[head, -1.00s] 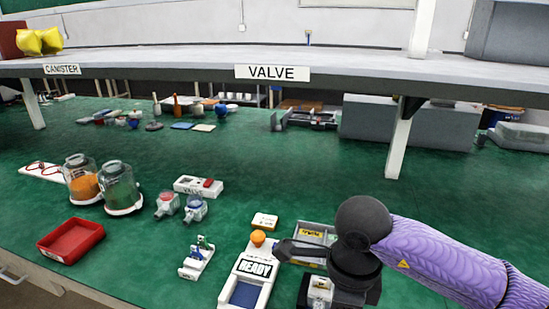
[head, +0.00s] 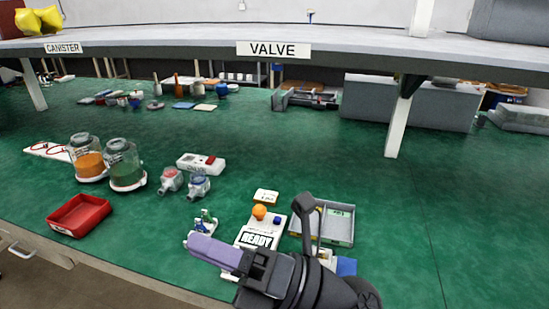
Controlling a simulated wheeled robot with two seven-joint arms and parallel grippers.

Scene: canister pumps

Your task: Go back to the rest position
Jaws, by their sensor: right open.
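My right gripper (head: 212,250) is at the bottom centre of the head view, low in the picture and pointing left. It is open, and I see nothing held in it. It covers the lower part of the white READY board (head: 257,238), which has an orange ball (head: 259,212) at its top. A small white stand with blue and green parts (head: 205,221) shows just above the gripper's purple part. I cannot tell if the gripper touches the board or the stand. My left gripper is not in view.
A grey divided tray (head: 340,224) lies right of the board. A red tray (head: 79,215), two jars with orange (head: 89,163) and green (head: 125,171) contents, and two small pumps (head: 198,185) stand left. A shelf (head: 150,42) spans above. The green table's right side is clear.

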